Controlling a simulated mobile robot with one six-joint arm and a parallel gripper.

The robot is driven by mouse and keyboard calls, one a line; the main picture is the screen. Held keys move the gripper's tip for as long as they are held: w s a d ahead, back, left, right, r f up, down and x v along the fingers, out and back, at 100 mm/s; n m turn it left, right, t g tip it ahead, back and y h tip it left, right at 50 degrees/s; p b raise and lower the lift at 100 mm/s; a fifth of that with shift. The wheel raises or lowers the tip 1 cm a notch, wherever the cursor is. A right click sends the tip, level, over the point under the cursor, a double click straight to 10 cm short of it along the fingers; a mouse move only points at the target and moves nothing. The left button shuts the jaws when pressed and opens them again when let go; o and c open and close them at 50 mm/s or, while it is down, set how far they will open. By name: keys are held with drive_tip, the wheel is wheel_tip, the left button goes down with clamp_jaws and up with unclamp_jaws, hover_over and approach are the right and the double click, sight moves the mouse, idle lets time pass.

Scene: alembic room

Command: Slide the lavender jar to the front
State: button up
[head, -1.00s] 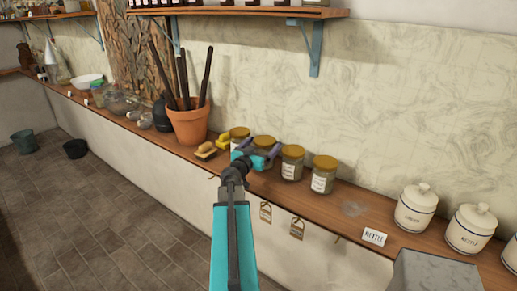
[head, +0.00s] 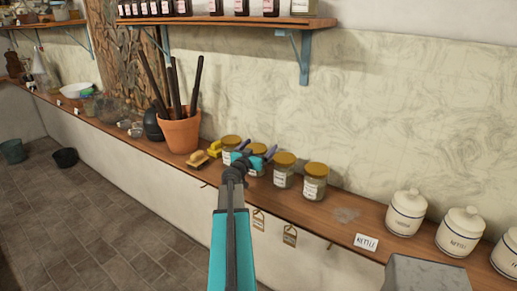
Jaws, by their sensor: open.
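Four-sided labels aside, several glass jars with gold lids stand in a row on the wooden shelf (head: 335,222). They are the leftmost jar (head: 230,142), the second jar (head: 257,167), the third jar (head: 284,172) and the rightmost jar (head: 315,184). Their labels are too small to read, so I cannot tell which is the lavender jar. My gripper (head: 255,152) is open at the second jar, with its fingertips to either side of it in the picture.
A yellow item (head: 214,149) and a brush (head: 199,159) lie left of the jars, near a terracotta pot (head: 180,134) of dark sticks. The shelf between the rightmost jar and the card is clear.

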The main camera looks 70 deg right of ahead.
drive_tip(key=c, duration=1.4)
drive_tip(key=shift+a, duration=0.1)
drive_tip(key=shift+a, duration=0.1)
drive_tip(key=shift+w+a, duration=0.1)
drive_tip(key=shift+a, duration=0.2)
drive_tip(key=shift+w+a+p, duration=0.3)
drive_tip(key=shift+a+p, duration=0.25)
drive_tip(key=shift+a, duration=0.65)
drive_tip(key=shift+w+a+p, duration=0.35)
drive_tip(key=shift+a+p, duration=0.2)
drive_tip(key=shift+a, duration=0.6)
drive_tip(key=shift+w+a+p, duration=0.3)
drive_tip(key=shift+a+p, duration=0.25)
drive_tip(key=shift+a, duration=0.65)
drive_tip(key=o, duration=1.4)
drive_tip(key=shift+a, duration=0.1)
